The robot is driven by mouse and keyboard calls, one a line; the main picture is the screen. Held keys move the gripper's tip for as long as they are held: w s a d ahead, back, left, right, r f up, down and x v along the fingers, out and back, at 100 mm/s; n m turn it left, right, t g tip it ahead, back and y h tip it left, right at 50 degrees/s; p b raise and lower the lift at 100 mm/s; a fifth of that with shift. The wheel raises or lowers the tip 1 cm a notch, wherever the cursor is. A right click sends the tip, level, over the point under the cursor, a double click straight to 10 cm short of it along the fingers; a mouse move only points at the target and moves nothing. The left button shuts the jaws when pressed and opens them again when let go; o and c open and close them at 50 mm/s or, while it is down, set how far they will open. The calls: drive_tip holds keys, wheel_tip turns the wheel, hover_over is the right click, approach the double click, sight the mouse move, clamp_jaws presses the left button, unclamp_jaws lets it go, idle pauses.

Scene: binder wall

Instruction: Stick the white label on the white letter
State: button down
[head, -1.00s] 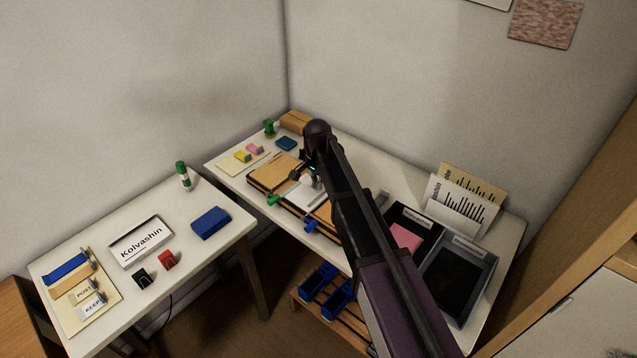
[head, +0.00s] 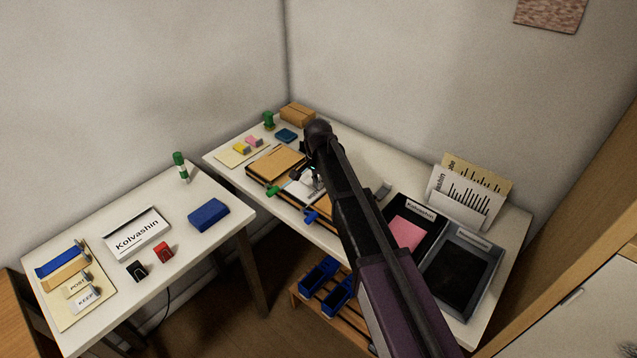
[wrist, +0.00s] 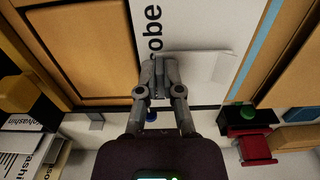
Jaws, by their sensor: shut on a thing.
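The white letter (wrist: 190,18) lies flat under my gripper, with black print ending in "obe" at its left side in the wrist view. In the head view the letter (head: 296,193) shows among the orange-brown binders on the back table, partly hidden by my arm. My gripper (wrist: 160,88) is shut on the white label (wrist: 207,66), a small pale piece sticking out to the right of the fingers, over the letter's lower part. I cannot tell whether the label touches the letter. In the head view my gripper (head: 316,180) is small and mostly covered by the arm.
Orange-brown binders (head: 277,164) lie around the letter. A black tray with a pink sheet (head: 407,234) and a grey tray (head: 487,258) stand to the right, with upright papers (head: 466,197) behind. The left table holds a Kolvashin sign (head: 137,234) and a blue block (head: 208,214).

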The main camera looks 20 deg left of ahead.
drive_tip(key=shift+f, duration=0.25)
idle(0.3)
drive_tip(key=c, duration=0.7)
unclamp_jaws()
drive_tip(key=shift+r, duration=0.15)
